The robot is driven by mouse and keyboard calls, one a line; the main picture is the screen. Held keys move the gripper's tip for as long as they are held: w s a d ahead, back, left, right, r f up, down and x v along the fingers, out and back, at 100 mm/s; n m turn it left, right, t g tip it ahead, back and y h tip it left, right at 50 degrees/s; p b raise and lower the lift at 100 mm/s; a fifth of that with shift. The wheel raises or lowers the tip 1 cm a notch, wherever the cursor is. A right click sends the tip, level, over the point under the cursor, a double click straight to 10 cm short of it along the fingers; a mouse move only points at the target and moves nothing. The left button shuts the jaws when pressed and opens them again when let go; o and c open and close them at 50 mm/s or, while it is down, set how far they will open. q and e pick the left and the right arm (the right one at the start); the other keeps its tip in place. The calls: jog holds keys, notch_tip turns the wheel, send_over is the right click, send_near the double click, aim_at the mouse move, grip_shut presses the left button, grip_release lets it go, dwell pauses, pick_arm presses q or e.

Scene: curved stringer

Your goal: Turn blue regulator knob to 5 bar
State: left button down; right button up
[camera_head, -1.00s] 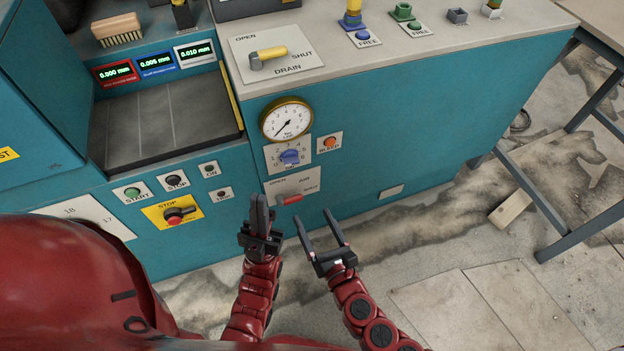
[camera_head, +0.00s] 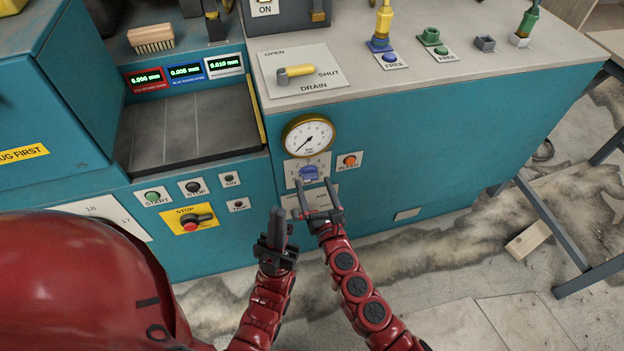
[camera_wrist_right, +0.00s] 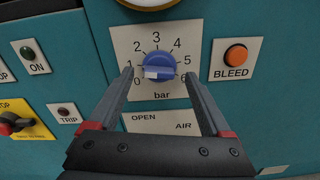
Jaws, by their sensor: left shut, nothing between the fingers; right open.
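The blue regulator knob (camera_head: 309,173) sits on a white dial plate on the teal panel, below the round pressure gauge (camera_head: 308,136). In the right wrist view the knob (camera_wrist_right: 158,66) is ringed by numbers 0 to 6 above "bar"; its exact setting is hard to read. The gauge needle points to the lower left. My right gripper (camera_head: 313,182) is open, its fingers (camera_wrist_right: 159,74) appearing on either side of the knob; I cannot tell whether they touch it. My left gripper (camera_head: 279,212) is shut and empty, lower and to the left.
An orange BLEED button (camera_wrist_right: 236,55) is right of the dial. The OPEN/AIR plate (camera_wrist_right: 160,122) lies just below it, partly hidden by my right gripper. START, STOP, ON and TRIP buttons and a red stop knob (camera_head: 191,225) are to the left. The yellow drain lever (camera_head: 295,72) is above.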

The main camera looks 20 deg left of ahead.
aim_at(310, 176)
jog(key=shift+x, duration=1.2)
jog(key=shift+c, duration=0.3)
jog(key=shift+r, duration=0.1)
grip_shut()
